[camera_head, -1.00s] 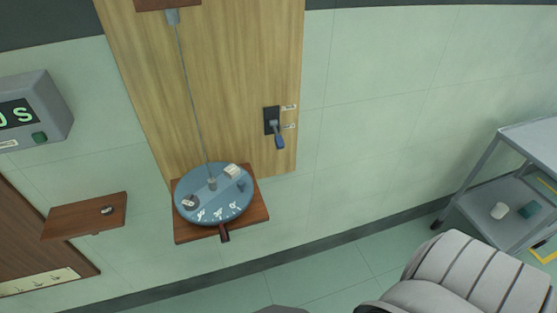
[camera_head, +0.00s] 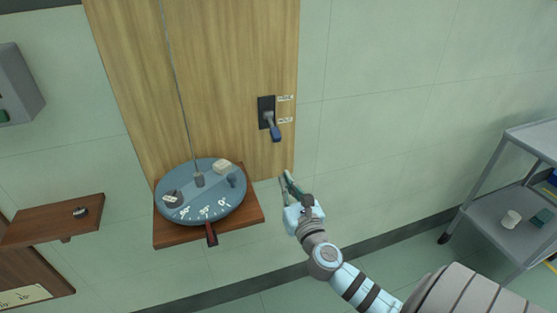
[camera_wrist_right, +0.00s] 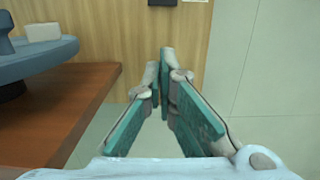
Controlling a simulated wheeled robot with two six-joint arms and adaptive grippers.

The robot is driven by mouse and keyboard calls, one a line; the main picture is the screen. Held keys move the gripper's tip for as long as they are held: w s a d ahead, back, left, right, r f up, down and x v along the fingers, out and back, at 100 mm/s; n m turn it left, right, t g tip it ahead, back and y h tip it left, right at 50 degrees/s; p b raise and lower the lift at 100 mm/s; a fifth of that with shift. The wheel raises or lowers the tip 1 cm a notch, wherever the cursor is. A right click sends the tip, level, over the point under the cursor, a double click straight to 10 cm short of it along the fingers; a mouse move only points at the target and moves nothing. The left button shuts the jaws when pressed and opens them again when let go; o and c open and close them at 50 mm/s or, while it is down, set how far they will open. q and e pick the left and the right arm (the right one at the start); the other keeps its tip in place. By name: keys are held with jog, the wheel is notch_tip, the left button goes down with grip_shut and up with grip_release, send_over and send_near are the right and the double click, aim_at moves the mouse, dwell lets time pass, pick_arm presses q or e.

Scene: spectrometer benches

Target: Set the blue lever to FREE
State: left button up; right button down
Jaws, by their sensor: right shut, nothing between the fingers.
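The blue lever (camera_head: 276,133) is on a black plate (camera_head: 266,106) fixed to the wooden wall panel. Its blue handle points downward, towards the lower of two small white labels (camera_head: 285,120), whose text is too small to read. My right gripper (camera_head: 288,177) is below and slightly right of the lever, apart from it. It is shut and empty. In the right wrist view its teal finger pads (camera_wrist_right: 163,60) meet at the tips, and the bottom of the black plate (camera_wrist_right: 162,2) shows at the top edge. My left gripper is not in view.
A round blue-grey dial table (camera_head: 201,209) with small blocks sits on a wooden shelf (camera_head: 250,219), left of my right gripper. A smaller shelf (camera_head: 40,228) is at the far left. A grey cart (camera_head: 490,207) stands at the right. The wall right of the lever is clear.

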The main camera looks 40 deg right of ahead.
aim_at(272, 126)
jog(key=f+x, duration=0.1)
jog(key=x, duration=0.8)
jog(key=r+p, duration=0.1)
jog(key=r, duration=0.1)
jog(key=s+r+p, duration=0.1)
jog(key=r, duration=0.1)
jog(key=shift+a+r, duration=0.15)
jog(key=shift+r, duration=0.15)
